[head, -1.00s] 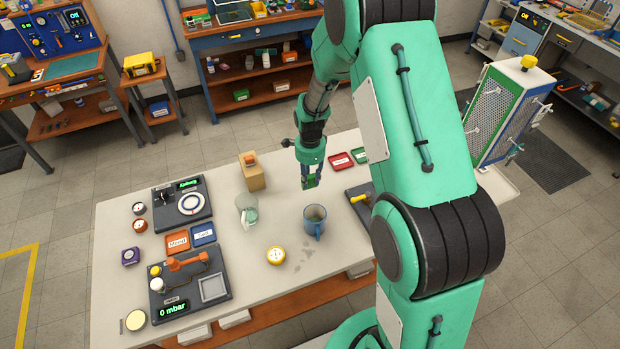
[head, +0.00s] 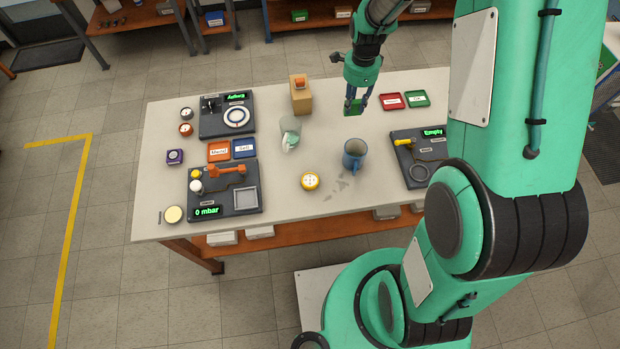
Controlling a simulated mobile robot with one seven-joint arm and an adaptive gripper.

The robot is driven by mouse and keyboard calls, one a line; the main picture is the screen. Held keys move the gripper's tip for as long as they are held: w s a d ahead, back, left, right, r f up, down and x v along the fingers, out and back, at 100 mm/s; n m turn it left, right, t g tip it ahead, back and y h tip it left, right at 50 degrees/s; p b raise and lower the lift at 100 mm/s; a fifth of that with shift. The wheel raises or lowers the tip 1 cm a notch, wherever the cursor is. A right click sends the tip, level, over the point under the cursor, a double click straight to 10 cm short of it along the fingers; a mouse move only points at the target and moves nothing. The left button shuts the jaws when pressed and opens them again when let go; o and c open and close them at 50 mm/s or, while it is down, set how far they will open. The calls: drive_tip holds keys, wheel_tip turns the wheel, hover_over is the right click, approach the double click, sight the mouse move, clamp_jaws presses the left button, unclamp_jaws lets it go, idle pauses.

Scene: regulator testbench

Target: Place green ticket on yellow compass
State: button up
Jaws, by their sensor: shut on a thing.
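The yellow compass (head: 310,181), a small round piece with a pale face, lies on the white table near its front edge. My gripper (head: 358,105) is shut on the green ticket (head: 353,107), a small green piece showing between and left of the fingers. It holds the ticket over the back part of the table, behind the blue mug and to the right of and behind the compass. The exact height above the table is hard to tell.
The blue mug (head: 354,154) stands between my gripper and the table front, right of the compass. A clear glass (head: 290,133) stands behind the compass. A wooden block (head: 301,96) stands left of my gripper.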

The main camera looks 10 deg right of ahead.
drive_tip(key=s+a, duration=0.4)
drive_tip(key=s, duration=0.7)
drive_tip(key=s+a, duration=0.4)
drive_tip(key=s, duration=0.6)
drive_tip(key=s+a, duration=0.5)
drive_tip(key=s, duration=0.6)
drive_tip(key=shift+s+f, duration=0.2)
drive_tip(key=shift+s, duration=0.1)
drive_tip(key=shift+s+f, duration=0.1)
drive_tip(key=shift+f, duration=0.25)
drive_tip(key=shift+c, duration=0.2)
wheel_tip(320, 180, down, 3)
drive_tip(key=shift+r, duration=0.1)
drive_tip(key=shift+o, duration=0.2)
drive_tip(key=shift+f, duration=0.8)
drive_tip(key=shift+w, duration=0.25)
drive_tip(key=w+a, duration=0.1)
drive_tip(key=w, duration=0.4)
drive_tip(key=w+a+f, duration=0.1)
drive_tip(key=w+a, duration=0.1)
drive_tip(key=w, duration=0.3)
drive_tip(key=w+a, duration=0.1)
drive_tip(key=w, duration=0.4)
drive_tip(key=shift+w+a+f, duration=0.1)
drive_tip(key=shift+a+f, duration=0.05)
drive_tip(key=shift+f, duration=0.05)
